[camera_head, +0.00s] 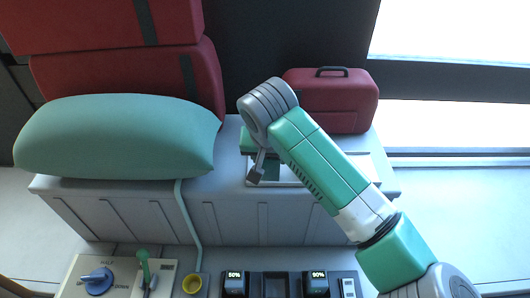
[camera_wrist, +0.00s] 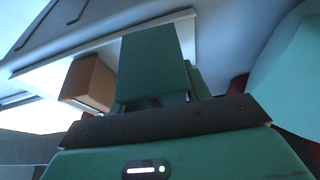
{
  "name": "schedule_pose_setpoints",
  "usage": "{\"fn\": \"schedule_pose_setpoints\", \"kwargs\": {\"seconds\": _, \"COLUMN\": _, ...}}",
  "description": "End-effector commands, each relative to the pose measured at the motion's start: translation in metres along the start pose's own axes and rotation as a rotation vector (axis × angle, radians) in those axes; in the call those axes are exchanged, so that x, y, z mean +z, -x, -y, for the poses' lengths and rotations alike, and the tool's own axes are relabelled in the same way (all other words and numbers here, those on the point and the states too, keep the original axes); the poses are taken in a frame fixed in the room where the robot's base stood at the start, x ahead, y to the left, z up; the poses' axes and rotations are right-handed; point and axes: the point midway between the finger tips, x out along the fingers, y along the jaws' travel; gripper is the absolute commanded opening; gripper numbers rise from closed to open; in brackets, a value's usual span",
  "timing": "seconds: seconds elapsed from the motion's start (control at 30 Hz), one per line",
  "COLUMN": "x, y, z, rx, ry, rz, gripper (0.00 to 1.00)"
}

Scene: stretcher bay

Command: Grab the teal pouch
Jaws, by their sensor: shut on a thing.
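The teal pouch (camera_wrist: 155,65) shows in the wrist view as a dark green, flat-faced block directly in front of my gripper (camera_wrist: 152,103). My gripper is shut on it; the dark bar of the gripper hides its near end. In the head view my gripper (camera_head: 257,170) points down over a pale tray on the grey counter, and a dark green patch of the pouch (camera_head: 271,169) shows beside the grey finger. I cannot tell whether the pouch still touches the tray.
A large teal cushion (camera_head: 115,135) lies on the counter (camera_head: 130,207) at left. A red case (camera_head: 335,100) stands behind, right of the arm. Red bags (camera_head: 125,75) stand behind the cushion.

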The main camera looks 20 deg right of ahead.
Motion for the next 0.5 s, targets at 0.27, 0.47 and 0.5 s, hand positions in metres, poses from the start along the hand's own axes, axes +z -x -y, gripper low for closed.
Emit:
{"fn": "schedule_pose_setpoints", "kwargs": {"seconds": 0.27, "x": 0.067, "y": 0.034, "z": -0.026, "rx": -0.004, "ry": -0.001, "rz": -0.002, "gripper": 0.19}}
{"fn": "schedule_pose_setpoints", "kwargs": {"seconds": 0.47, "x": 0.096, "y": 0.051, "z": -0.037, "rx": -0.002, "ry": 0.000, "rz": -0.002, "gripper": 0.19}}
{"fn": "schedule_pose_setpoints", "kwargs": {"seconds": 0.5, "x": 0.099, "y": 0.053, "z": -0.038, "rx": -0.001, "ry": -0.001, "rz": -0.001, "gripper": 0.19}}
